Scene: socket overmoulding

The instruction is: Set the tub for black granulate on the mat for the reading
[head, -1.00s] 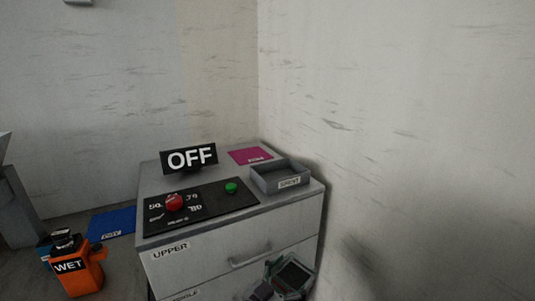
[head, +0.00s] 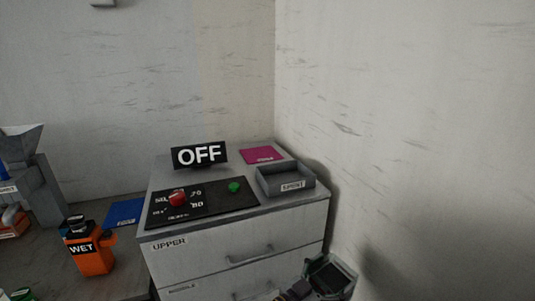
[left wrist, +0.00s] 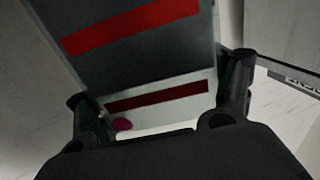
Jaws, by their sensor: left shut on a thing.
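My left gripper (head: 312,282) is at the lower right of the head view, in front of the cabinet's right front corner. It is shut on a pale-rimmed tub (head: 333,274) with a dark inside. In the left wrist view the tub (left wrist: 140,75) shows as a grey and pale body with red stripes, between the two fingers (left wrist: 165,100). Its label is not readable. A pink mat (head: 263,155) lies on the back of the cabinet top; its print is too small to read. A blue mat (head: 123,214) lies lower, left of the cabinet. My right gripper is not in view.
The cabinet top (head: 235,217) carries an OFF sign (head: 199,156), a black panel (head: 215,201) with red and green buttons, and a grey tray (head: 286,191) beside the pink mat. An orange WET container (head: 88,259) stands left. The wall (head: 400,130) is close on the right.

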